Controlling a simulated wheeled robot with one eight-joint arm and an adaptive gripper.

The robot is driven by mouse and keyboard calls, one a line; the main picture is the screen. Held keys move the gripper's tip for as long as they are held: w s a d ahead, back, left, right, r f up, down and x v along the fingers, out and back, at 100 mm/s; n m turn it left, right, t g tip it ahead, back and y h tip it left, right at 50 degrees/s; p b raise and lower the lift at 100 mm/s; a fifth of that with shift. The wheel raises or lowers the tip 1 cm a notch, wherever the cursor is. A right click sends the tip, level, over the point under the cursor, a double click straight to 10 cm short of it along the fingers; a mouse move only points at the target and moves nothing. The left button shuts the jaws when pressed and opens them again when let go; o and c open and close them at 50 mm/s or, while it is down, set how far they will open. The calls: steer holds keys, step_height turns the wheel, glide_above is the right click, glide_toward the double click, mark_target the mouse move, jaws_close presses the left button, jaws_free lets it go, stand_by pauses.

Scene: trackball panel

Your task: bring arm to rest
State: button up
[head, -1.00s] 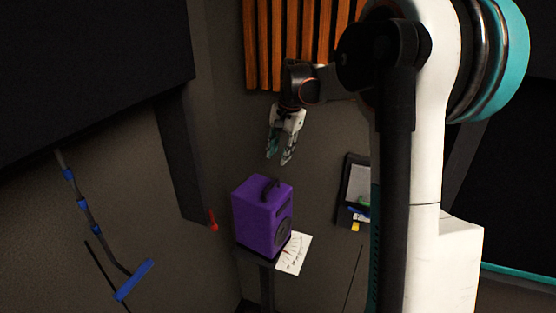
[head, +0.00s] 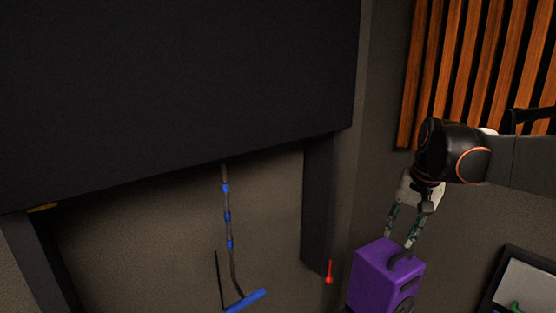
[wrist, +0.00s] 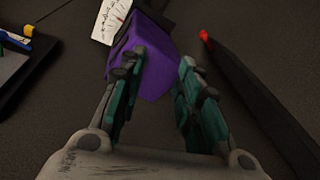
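My gripper (head: 402,238) hangs from my arm at the right of the head view, fingers pointing down. It is above or in front of a purple speaker box (head: 373,272); the head view does not show the exact gap. In the wrist view my gripper (wrist: 160,68) has its two teal-padded fingers well apart, with nothing held between them. The purple box (wrist: 148,42) shows beyond the fingertips, partly covered by the left finger.
A large black panel (head: 170,90) fills the upper left of the head view. Wooden slats (head: 470,75) cover the wall at right. A red-tipped item (head: 329,273) and a blue-headed pole (head: 228,215) are below the panel. A dark tray (head: 500,275) is at lower right.

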steer(key=s+a+f+n+t+b, duration=0.1)
steer(key=s+a+f+n+b, duration=0.35)
steer(key=s+a, duration=0.45)
steer(key=s+a+f+n+t+b, duration=0.1)
steer(key=s+f+t+b, duration=0.1)
steer(key=s+f+b, duration=0.4)
steer(key=s+f+n+t+b, duration=0.1)
steer(key=s+f+b, duration=0.5)
steer(key=f, duration=0.8)
steer(key=shift+s+a+f+t+h+b, duration=0.2)
steer(key=shift+a+f+t+h+b, duration=0.25)
steer(key=shift+b, duration=0.5)
steer(key=shift+d, duration=0.1)
